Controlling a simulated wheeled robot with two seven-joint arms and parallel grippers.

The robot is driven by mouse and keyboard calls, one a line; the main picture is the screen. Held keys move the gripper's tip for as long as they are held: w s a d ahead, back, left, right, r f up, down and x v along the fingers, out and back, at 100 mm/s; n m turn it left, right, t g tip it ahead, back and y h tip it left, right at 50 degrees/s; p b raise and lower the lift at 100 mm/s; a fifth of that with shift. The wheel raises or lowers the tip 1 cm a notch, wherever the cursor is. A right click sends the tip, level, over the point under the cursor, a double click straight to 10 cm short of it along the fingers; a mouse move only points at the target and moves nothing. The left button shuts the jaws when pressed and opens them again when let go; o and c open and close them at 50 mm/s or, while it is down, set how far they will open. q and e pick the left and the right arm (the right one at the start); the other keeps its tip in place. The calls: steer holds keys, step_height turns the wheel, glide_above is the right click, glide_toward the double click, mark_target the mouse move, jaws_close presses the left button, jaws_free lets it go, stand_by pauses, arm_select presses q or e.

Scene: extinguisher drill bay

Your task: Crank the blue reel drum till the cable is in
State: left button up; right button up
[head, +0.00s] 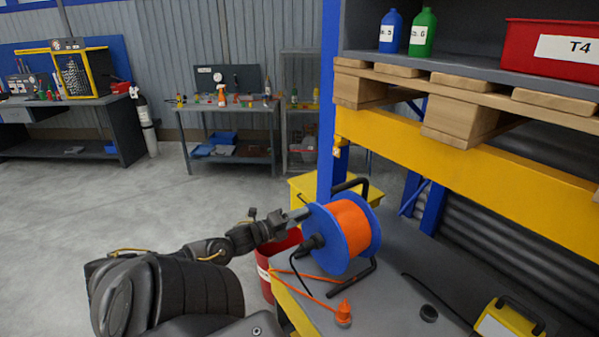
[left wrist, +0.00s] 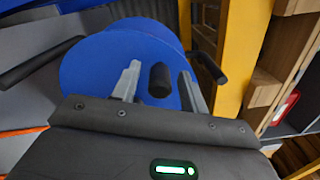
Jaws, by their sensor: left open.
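The blue reel drum (head: 328,241), wound with orange cable (head: 352,226), stands in a black frame on the grey bench top. A length of orange cable runs off it across the bench to an orange end piece (head: 343,312). My left gripper (head: 301,214) is at the near blue side of the drum. In the left wrist view its two grey fingers (left wrist: 160,88) are apart, with a black knob (left wrist: 159,79) showing between them against the blue disc (left wrist: 118,55). I cannot tell whether they touch it. My right gripper is not in view.
A wooden pallet (head: 470,95) and yellow beam overhang the bench on the right. A red bin (head: 282,250) is beside the bench.

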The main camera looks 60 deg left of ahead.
arm_select(q)
steer(key=s+b, duration=0.1)
steer(key=s, duration=0.9)
steer(key=shift+d, duration=0.15)
